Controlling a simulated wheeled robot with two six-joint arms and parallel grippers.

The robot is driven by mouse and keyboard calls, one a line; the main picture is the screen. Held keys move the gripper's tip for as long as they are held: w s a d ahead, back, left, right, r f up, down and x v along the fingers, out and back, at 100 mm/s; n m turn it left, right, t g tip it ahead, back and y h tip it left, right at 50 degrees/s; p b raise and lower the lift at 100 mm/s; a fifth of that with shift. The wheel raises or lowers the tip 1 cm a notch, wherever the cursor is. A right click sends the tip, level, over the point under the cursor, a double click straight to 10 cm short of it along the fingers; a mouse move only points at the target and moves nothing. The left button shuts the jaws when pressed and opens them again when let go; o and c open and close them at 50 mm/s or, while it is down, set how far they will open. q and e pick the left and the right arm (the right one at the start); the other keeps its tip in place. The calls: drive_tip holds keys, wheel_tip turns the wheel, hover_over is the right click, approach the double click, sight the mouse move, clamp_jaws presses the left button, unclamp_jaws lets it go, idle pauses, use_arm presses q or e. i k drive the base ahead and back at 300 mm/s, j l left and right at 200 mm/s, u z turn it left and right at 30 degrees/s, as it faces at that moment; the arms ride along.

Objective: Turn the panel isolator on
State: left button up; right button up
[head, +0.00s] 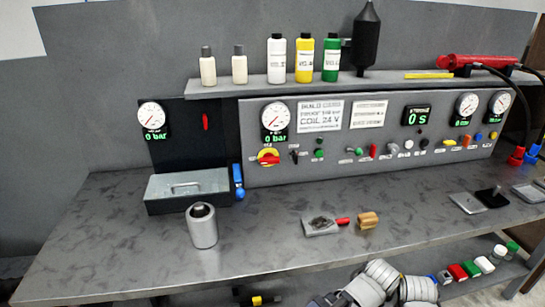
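The panel isolator (268,157) is a red rotary handle on a yellow plate, low at the left end of the grey control panel (345,170). Its red handle looks roughly level, but its marks are too small to read. A gauge (275,116) above it reads 0 bar. Light grey links of my own arm show at the bottom edge, right of centre, well below and in front of the panel. No gripper fingertips can be made out, and nothing touches the isolator.
A metal cylinder (202,226), small tray (321,225) and wooden block (368,220) sit on the bench. Bottles (304,57) line the shelf above. Bench below the isolator is clear.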

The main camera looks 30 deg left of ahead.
sight(268, 158)
drive_tip(key=u, duration=1.1)
